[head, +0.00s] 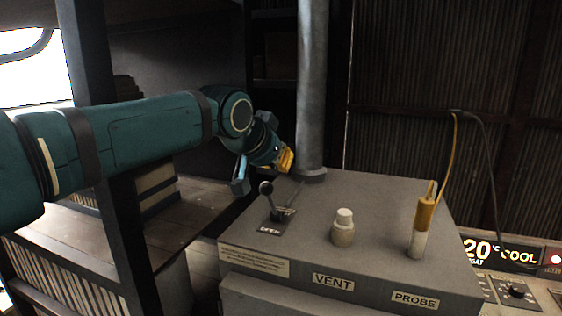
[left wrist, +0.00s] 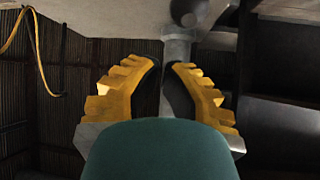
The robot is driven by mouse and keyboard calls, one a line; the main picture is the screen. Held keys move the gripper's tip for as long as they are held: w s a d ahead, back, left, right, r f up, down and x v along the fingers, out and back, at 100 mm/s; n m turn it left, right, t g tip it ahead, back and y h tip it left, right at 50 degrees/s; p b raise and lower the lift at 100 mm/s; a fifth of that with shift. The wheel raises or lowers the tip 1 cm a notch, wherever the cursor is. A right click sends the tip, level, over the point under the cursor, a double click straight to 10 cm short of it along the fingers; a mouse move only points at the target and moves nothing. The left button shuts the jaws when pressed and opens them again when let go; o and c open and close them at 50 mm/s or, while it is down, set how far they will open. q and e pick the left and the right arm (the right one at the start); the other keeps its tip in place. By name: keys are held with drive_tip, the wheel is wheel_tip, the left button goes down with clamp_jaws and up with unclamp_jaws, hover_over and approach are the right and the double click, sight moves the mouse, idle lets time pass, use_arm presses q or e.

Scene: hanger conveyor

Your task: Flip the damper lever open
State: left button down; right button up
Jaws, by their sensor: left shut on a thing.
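The damper lever (head: 266,200) has a dark ball knob on a thin rod and stands tilted on a dark plate on top of the grey box (head: 380,205). Its knob (left wrist: 188,18) shows at the top of the left wrist view, beyond the fingertips and apart from them. My left gripper (head: 288,160), with yellow fingers, is above and to the right of the knob in the head view, close to the grey pipe (head: 312,90). In the left wrist view its fingers (left wrist: 166,64) are partly closed, and what they hold cannot be made out. My right gripper is not in view.
A pale knob (head: 343,228) stands by the VENT label. A yellow and white probe (head: 421,228) with a cable stands on the right of the box. A lit display (head: 500,251) is at the far right. A dark post (head: 112,150) and shelves are on the left.

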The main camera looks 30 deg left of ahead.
use_arm(q)
drive_tip(key=s+r, duration=0.1)
drive_tip(key=s, duration=0.6)
drive_tip(key=shift+d+r, duration=0.2)
drive_tip(key=shift+d, duration=0.2)
